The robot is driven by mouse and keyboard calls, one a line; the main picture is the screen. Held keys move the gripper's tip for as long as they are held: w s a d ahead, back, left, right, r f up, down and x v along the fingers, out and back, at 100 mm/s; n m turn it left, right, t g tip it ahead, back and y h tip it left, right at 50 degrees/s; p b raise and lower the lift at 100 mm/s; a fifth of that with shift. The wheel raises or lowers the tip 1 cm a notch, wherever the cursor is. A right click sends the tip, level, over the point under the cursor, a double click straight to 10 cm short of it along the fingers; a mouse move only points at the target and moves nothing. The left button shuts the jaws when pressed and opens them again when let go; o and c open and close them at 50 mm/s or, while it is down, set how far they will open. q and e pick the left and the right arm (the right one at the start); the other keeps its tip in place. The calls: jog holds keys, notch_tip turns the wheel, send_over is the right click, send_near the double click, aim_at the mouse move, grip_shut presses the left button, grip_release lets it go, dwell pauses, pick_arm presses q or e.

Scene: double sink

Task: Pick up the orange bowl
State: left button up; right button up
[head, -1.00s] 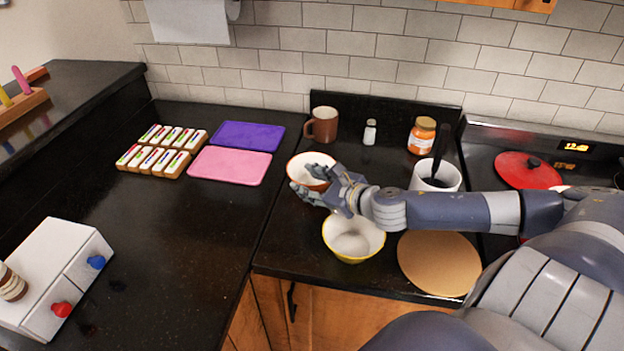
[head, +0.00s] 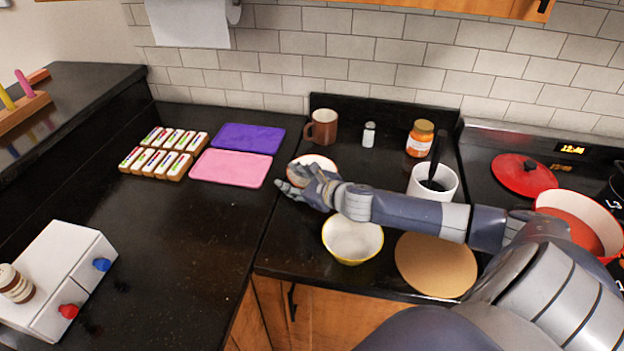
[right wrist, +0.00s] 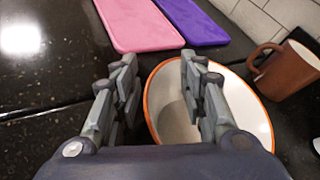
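The orange bowl (head: 318,160), white inside with an orange rim, stands on the black counter behind the yellow-rimmed bowl. My right gripper (head: 286,183) is at its front left side in the head view, and the hand hides the bowl's front. In the right wrist view my right gripper (right wrist: 157,80) has its two fingers apart. The left rim of the orange bowl (right wrist: 245,100) passes between them, with one finger outside and one over the inside. I cannot tell whether either finger touches the wall. My left gripper is not in view.
A yellow-rimmed bowl (head: 352,240) and a round tan board (head: 436,265) lie in front, under my right arm. A brown mug (head: 322,127), a shaker (head: 368,134) and an orange jar (head: 419,138) stand behind. A white utensil pot (head: 434,183) stands right.

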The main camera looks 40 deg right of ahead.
jog(key=shift+s, duration=0.1)
grip_shut()
jog(key=shift+r, duration=0.1)
